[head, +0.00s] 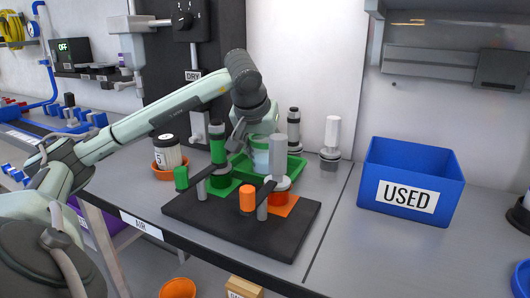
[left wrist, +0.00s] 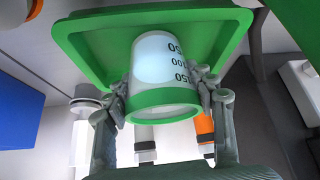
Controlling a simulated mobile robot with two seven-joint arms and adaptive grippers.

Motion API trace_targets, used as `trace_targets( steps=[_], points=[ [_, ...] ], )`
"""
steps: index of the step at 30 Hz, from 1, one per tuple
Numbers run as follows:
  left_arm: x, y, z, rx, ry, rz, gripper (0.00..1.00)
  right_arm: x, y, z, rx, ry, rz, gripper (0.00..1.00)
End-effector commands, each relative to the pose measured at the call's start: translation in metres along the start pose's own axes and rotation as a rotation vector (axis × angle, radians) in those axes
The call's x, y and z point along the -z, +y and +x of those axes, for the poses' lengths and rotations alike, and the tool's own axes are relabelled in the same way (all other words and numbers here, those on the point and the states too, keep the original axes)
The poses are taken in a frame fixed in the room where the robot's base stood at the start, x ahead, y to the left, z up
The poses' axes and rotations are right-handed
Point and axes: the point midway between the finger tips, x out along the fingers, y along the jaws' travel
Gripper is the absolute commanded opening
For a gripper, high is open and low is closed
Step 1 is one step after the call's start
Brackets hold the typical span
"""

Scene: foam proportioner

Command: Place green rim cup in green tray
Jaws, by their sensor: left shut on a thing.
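The green rim cup (head: 261,160), whitish with black graduation marks, is held at the green tray (head: 297,164) on the bench. In the left wrist view, the cup (left wrist: 165,62) has its green band toward the camera and the tray (left wrist: 88,42) behind it. My left gripper (head: 250,134) is shut on the cup, with a finger on either side of it in the left wrist view (left wrist: 160,98). The cup overlaps the tray; I cannot tell whether it touches the tray floor. A grey cylinder partly hides it in the head view. My right gripper is out of view.
A black stand (head: 235,232) with green and orange handled fixtures stands in front of the tray. A labelled jar (head: 167,152) in an orange dish is at left. A blue USED bin (head: 412,180) is at right. The bench between stand and bin is clear.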

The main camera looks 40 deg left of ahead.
Motion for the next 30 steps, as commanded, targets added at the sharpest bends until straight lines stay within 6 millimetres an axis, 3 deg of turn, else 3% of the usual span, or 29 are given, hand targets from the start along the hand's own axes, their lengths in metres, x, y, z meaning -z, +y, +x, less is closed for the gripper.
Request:
trace_targets(
  steps=[4,5,9,21,26,30],
  points=[
    [-0.001,0.0,0.002,0.0,0.0,0.0,0.24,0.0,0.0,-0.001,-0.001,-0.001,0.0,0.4],
    [-0.001,0.0,0.002,0.0,-0.001,0.0,0.58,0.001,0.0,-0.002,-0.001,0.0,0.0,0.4],
    [-0.001,0.0,0.002,0.0,-0.001,0.0,0.75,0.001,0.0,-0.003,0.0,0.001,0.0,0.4],
    [0.001,0.0,-0.003,-0.001,0.0,0.0,0.76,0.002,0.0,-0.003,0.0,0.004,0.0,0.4],
    [0.002,0.0,-0.028,-0.002,0.004,0.0,0.76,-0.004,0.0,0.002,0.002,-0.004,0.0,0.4],
    [0.003,0.0,-0.06,-0.002,0.005,0.001,0.76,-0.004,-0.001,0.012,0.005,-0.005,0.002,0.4]
  ],
)
